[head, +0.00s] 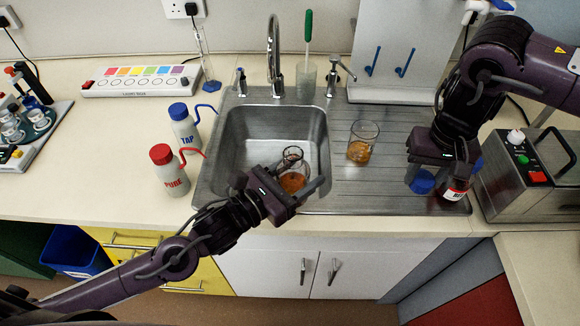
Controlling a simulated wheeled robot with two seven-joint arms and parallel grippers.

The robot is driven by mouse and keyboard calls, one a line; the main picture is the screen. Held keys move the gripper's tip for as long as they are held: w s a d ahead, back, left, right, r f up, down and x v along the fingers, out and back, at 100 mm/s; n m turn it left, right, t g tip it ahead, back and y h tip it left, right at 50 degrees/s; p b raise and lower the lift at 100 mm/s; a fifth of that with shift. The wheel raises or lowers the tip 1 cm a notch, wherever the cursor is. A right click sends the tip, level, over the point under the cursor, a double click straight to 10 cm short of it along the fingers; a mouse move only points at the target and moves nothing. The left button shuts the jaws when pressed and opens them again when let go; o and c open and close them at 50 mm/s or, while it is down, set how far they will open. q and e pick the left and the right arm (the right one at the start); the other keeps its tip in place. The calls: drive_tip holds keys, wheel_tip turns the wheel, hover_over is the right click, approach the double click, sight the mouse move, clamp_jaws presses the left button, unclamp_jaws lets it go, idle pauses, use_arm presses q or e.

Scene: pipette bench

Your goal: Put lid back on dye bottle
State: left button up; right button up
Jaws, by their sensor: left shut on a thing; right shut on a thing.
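My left gripper (285,196) is shut at the front of the sink, at a glass vessel (293,182) with amber liquid. The gripper hides the vessel's lower front. My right gripper (445,158) is shut at the right end of the drainer, pointing down. Right below its fingers is a small bottle (457,190) with a red and white label, likely a dye bottle. A blue item (422,182), in or behind clear glass, shows just left of it. The fingers hide what they grip, and I cannot tell whether it is a lid or a bottle.
A beaker (362,143) of amber liquid stands on the drainer (390,200). The sink (255,125) has a tap (273,50) behind it. Wash bottles marked TAP (185,132) and PURE (170,175) stand at left. A grey machine (525,175) stands close to my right gripper.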

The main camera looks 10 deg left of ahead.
drive_tip(key=w+a+r+n, duration=0.1)
drive_tip(key=a+r+n, duration=0.25)
drive_tip(key=a, duration=0.35)
drive_tip(key=a+r+n, duration=0.3)
drive_tip(key=a+r, duration=0.2)
drive_tip(key=a, duration=0.1)
wheel_tip(320, 180, up, 6)
drive_tip(key=n, duration=0.5)
hover_over(293, 177)
drive_tip(key=w, duration=0.2)
drive_tip(key=shift+w+a, duration=0.2)
drive_tip(key=shift+d+f, duration=0.1)
drive_tip(key=shift+f, duration=2)
drive_tip(key=shift+f, duration=0.85)
drive_tip(key=shift+f, duration=0.5)
